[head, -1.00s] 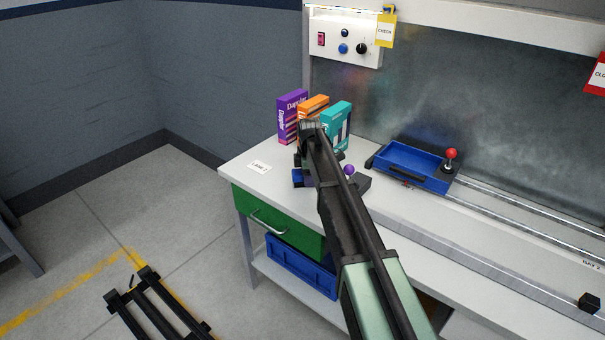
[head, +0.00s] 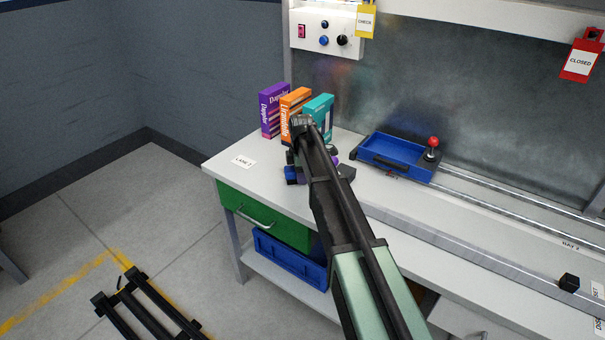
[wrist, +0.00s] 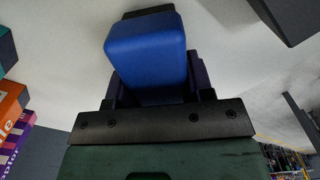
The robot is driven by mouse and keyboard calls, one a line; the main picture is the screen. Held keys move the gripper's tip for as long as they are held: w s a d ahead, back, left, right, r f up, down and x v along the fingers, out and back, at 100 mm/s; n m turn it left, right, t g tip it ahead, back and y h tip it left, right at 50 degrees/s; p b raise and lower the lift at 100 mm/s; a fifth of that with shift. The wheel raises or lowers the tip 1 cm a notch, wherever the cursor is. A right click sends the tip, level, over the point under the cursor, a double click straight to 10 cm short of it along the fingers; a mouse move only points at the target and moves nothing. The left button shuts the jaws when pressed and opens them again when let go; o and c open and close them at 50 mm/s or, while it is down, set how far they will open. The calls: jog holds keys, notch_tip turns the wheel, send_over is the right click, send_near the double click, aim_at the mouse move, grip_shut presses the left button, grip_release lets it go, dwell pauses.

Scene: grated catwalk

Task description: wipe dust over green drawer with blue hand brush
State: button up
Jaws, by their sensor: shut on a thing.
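The green drawer (head: 265,215) is shut, under the left end of the white bench top. My gripper (head: 298,168) is above the bench over the drawer, mostly hidden by my arm. The blue hand brush (head: 290,175) shows at its left side. In the wrist view my gripper (wrist: 155,95) is shut on the brush, whose blue body (wrist: 147,48) fills the upper middle. The brush's bristles are hidden, and I cannot tell whether it touches the bench. I cannot make out any dust.
Purple (head: 273,110), orange (head: 294,112) and teal (head: 319,116) boxes stand close behind my gripper. A blue tray (head: 397,152) and a red-knobbed lever (head: 432,148) sit to the right by metal rails. A blue crate (head: 290,262) is below the drawer.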

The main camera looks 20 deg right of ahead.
aim_at(278, 169)
jog(key=shift+w+a, duration=1.65)
jog(key=shift+w, duration=0.3)
jog(key=shift+w+a, duration=1.65)
jog(key=shift+w, duration=0.3)
jog(key=shift+w+d+f, duration=0.1)
jog(key=shift+w+d, duration=0.05)
jog(key=shift+d, duration=0.1)
jog(key=shift+s+d, duration=1.2)
jog(key=shift+s, duration=0.2)
jog(key=shift+s+d, duration=1)
jog(key=shift+s, duration=0.3)
jog(key=shift+s+d, duration=1.3)
jog(key=shift+s, duration=0.15)
jog(key=shift+c, duration=0.3)
jog(key=shift+f, duration=0.1)
jog(key=shift+c, duration=0.5)
jog(key=shift+w+a, duration=1.15)
jog(key=shift+w, duration=0.25)
jog(key=shift+w+a, duration=1.2)
jog(key=shift+w, duration=0.2)
jog(key=shift+w+a, duration=1.15)
jog(key=shift+w, duration=0.25)
